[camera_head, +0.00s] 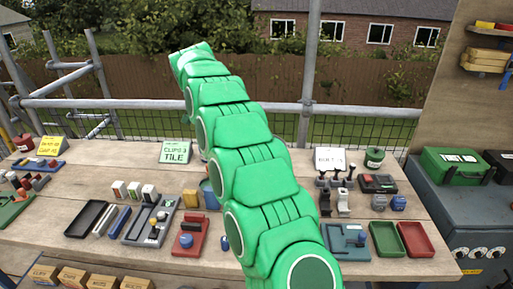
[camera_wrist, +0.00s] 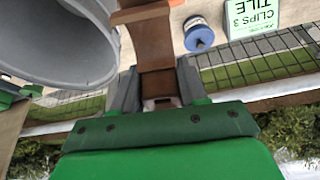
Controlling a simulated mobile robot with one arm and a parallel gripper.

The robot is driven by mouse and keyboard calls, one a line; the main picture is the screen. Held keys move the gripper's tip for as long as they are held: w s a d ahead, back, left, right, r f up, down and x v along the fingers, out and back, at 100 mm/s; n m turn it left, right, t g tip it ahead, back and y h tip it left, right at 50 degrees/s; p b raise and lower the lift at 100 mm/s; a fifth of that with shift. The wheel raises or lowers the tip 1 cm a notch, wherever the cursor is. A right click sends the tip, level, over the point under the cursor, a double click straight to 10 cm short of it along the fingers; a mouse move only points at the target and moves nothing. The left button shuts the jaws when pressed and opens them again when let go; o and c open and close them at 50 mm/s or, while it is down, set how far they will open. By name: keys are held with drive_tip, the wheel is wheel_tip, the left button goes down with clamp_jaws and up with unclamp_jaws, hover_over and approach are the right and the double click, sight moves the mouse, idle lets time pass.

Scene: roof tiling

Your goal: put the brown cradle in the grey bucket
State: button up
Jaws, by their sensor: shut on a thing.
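The brown cradle (camera_wrist: 152,42) is in my gripper (camera_wrist: 158,88) in the wrist view. The grey fingers are shut on its lower part, and its curved upper part sticks out past them. The grey bucket (camera_wrist: 65,40) fills the upper left of the wrist view, close beside the cradle, with its round rim showing. The cradle appears outside the bucket, apart from or just by the rim; I cannot tell the exact gap. In the head view my green arm hides the gripper and cradle, and I cannot clearly make out the bucket there.
Scaffold rails run behind.

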drive_tip(key=shift+w+d+m+g+h, duration=0.5)
drive_tip(key=shift+d+m+g+h, duration=1.05)
drive_tip(key=shift+d+m, duration=5.25)
wheel_tip(320, 180, down, 14)
drive_tip(key=d+n, duration=0.2)
drive_tip(key=shift+f+t+h, duration=0.25)
drive_tip(key=shift+f, duration=0.35)
drive_tip(key=o, duration=1.2)
drive_tip(key=shift+r, duration=0.1)
